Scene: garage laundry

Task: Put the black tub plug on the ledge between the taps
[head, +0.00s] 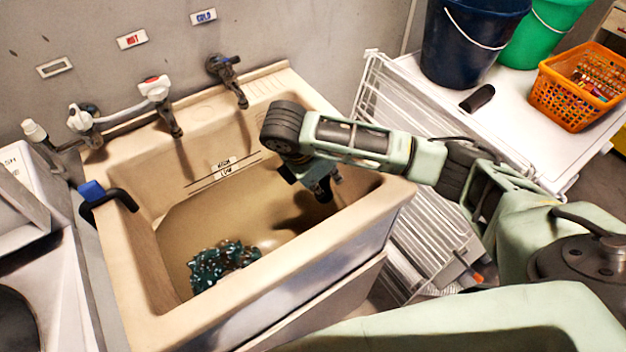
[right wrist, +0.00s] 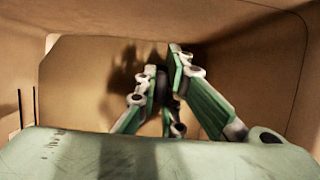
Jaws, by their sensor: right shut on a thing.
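My right gripper (head: 322,188) hangs down inside the beige tub (head: 240,322), near its right end, above the tub floor. In the right wrist view, the gripper (right wrist: 165,92) is shut on a small dark thing, the black tub plug (right wrist: 163,84), mostly hidden by the green fingers. The hot tap (head: 167,110) and the cold tap (head: 230,82) stand at the tub's back rim. The ledge (head: 203,105) between them looks bare. My left gripper is not in view.
A teal crumpled heap (head: 222,266) lies in the tub's near left part. A blue-and-black hook-shaped thing (head: 108,195) sits on the left rim. A white wire rack (head: 430,225) stands to the right. Blue and green buckets (head: 475,40) and an orange basket (head: 580,88) stand on a white top.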

